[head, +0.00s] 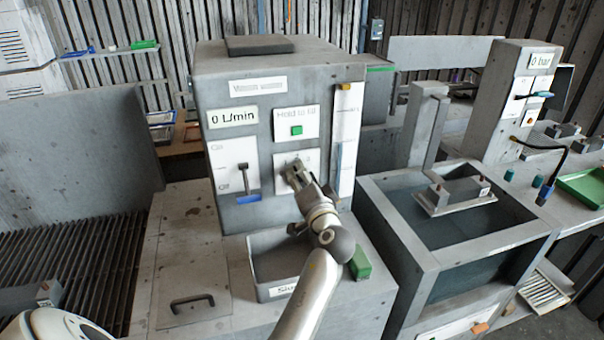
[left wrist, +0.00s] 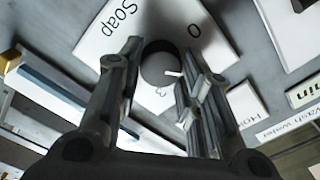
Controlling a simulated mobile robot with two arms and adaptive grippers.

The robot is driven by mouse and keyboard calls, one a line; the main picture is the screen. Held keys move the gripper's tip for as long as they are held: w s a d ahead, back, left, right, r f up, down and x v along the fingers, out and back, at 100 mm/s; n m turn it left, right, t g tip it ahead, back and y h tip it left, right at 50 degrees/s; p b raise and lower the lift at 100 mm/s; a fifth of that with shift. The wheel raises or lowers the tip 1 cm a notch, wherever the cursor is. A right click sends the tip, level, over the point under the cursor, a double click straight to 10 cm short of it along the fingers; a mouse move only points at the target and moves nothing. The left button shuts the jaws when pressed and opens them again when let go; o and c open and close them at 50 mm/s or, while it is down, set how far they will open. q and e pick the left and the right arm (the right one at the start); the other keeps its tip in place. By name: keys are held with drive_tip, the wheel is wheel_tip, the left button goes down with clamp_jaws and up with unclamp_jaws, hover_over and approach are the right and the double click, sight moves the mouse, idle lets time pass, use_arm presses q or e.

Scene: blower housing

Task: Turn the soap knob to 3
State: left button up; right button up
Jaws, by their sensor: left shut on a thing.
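The soap knob (left wrist: 158,66) is a dark grey round dial on a white plate (left wrist: 112,32) lettered "Soap". A 0 stands to its upper right and a 3 below it in the left wrist view. A short white mark on the knob points right, between the 0 and the 3. My left gripper (left wrist: 164,66) has its fingers on either side of the knob, shut on it. In the head view my left gripper (head: 298,178) reaches the plate (head: 297,157) on the grey machine's front and hides the knob. My right gripper is not in view.
On the grey machine (head: 228,176), a green button (head: 296,130) is above the plate and an on/off lever (head: 245,180) is left of it. A grey bin (head: 258,270) is below. An open tank (head: 455,245) stands to the right.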

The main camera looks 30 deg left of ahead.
use_arm(q)
drive_tip(key=shift+f+m+p, duration=0.15)
drive_tip(key=shift+m+p, duration=4.9)
drive_tip(key=shift+m, duration=2.85)
drive_tip(key=shift+f, duration=0.1)
drive_tip(key=o, duration=1)
drive_tip(key=v, duration=1.2)
